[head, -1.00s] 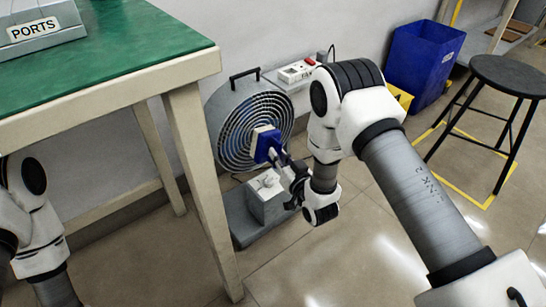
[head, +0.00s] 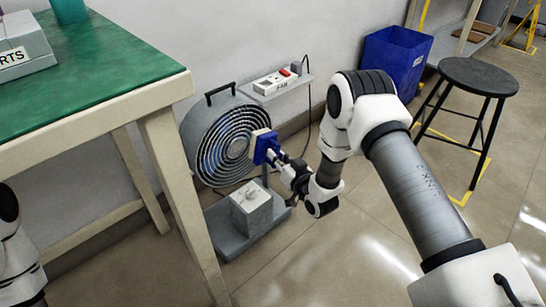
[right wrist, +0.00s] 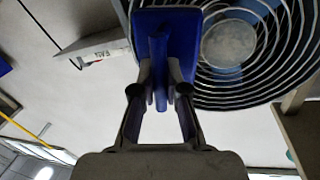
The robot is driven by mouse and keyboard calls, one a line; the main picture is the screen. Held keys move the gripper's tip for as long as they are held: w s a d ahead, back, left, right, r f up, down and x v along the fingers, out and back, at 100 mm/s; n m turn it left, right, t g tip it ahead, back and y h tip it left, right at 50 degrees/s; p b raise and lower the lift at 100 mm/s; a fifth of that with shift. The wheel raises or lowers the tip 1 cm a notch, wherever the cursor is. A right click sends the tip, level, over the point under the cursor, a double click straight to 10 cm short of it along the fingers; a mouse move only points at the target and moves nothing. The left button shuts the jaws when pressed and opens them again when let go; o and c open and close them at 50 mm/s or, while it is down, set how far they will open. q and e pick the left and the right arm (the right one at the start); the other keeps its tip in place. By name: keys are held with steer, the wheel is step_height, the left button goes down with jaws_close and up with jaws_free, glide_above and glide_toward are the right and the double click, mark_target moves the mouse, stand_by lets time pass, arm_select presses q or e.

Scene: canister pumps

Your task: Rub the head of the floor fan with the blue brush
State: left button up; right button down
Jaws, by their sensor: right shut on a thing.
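The floor fan's round head (head: 222,143) has a grey housing and a ring grille, and stands upright by the wall. My right gripper (head: 279,161) is shut on the blue brush (head: 270,145), whose pale bristle side faces the fan. In the head view the brush overlaps the right rim of the grille. In the right wrist view my fingers (right wrist: 160,85) pinch the brush's ridge (right wrist: 158,62), with the fan grille (right wrist: 262,55) behind and to the right. I cannot tell whether the bristles touch the fan. My left gripper is out of view.
A green-topped table (head: 95,75) stands at the left, its leg close to the fan. A grey box (head: 251,208) sits on the fan's base. A wall shelf (head: 285,86) holds a white switch box. A blue bin (head: 395,60) and black stool (head: 478,77) stand at right.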

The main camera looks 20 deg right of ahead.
mark_target(260, 154)
steer(key=shift+s+a+r+p, duration=0.1)
steer(key=shift+s+a+p, duration=0.15)
steer(key=shift+a, duration=0.7)
steer(key=shift+s+a+p, duration=0.1)
steer(key=shift+s+a, duration=0.2)
steer(key=shift+a, duration=0.6)
steer(key=s+a+p, duration=0.2)
steer(key=a, duration=0.4)
steer(key=shift+s+a, duration=0.35)
steer(key=shift+s, duration=0.05)
steer(key=s+d+p, duration=0.2)
steer(key=s+p, duration=0.1)
steer(key=s, duration=0.2)
steer(key=shift+s, duration=0.4)
